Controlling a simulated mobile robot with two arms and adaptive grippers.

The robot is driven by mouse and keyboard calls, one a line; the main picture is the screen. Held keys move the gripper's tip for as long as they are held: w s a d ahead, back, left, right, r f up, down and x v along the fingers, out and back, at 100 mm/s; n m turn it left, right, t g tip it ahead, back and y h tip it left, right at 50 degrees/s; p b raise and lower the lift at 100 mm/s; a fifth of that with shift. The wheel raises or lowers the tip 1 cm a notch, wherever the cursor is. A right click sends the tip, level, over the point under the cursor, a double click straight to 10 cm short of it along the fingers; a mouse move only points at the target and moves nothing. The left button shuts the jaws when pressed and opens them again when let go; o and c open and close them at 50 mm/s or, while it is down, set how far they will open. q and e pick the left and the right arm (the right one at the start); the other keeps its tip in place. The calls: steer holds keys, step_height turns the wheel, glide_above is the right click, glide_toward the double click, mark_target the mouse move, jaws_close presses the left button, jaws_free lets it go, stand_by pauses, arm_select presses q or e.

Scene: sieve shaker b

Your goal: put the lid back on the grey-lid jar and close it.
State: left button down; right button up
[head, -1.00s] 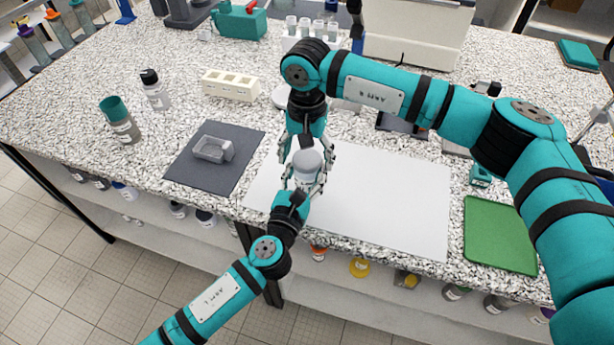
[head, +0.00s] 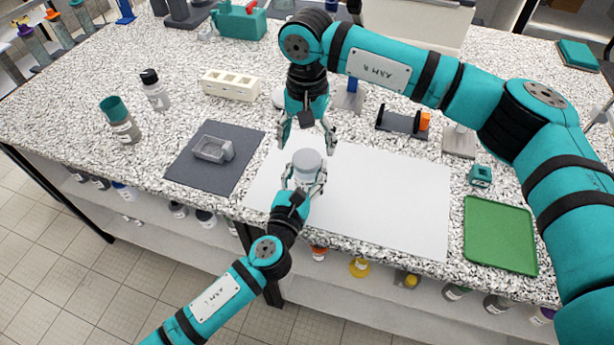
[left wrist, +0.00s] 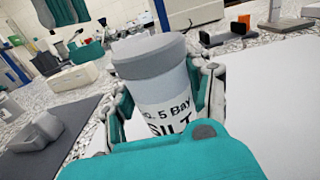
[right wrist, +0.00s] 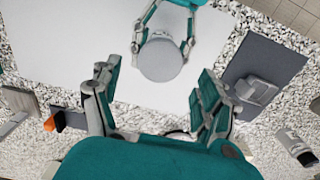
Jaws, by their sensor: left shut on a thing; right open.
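The grey-lid jar (head: 306,168) stands upright over the white mat with its grey lid (head: 307,158) on top. In the left wrist view the jar (left wrist: 166,105) has a label reading "No. 5 Bay SILT", and the lid (left wrist: 148,54) sits level on its mouth. My left gripper (head: 305,184) is shut around the jar's body from the near side. My right gripper (head: 306,138) is open and empty, just beyond and above the jar. In the right wrist view the round lid top (right wrist: 160,60) lies past the open fingers (right wrist: 155,100), apart from them.
The white mat (head: 390,200) is mostly clear. A dark grey mat (head: 190,175) with a clear tray (head: 212,148) lies left. A green tray (head: 500,235) lies right. A teal-capped jar (head: 121,122), a black-capped bottle (head: 154,92) and a cream rack (head: 230,84) stand at the back left.

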mark_target(307, 158)
step_height(307, 158, up, 4)
steer(key=shift+f, duration=0.25)
steer(key=shift+f, duration=4.05)
steer(key=c, duration=1.1)
steer(key=o, duration=1.1)
steer(key=shift+o, duration=0.2)
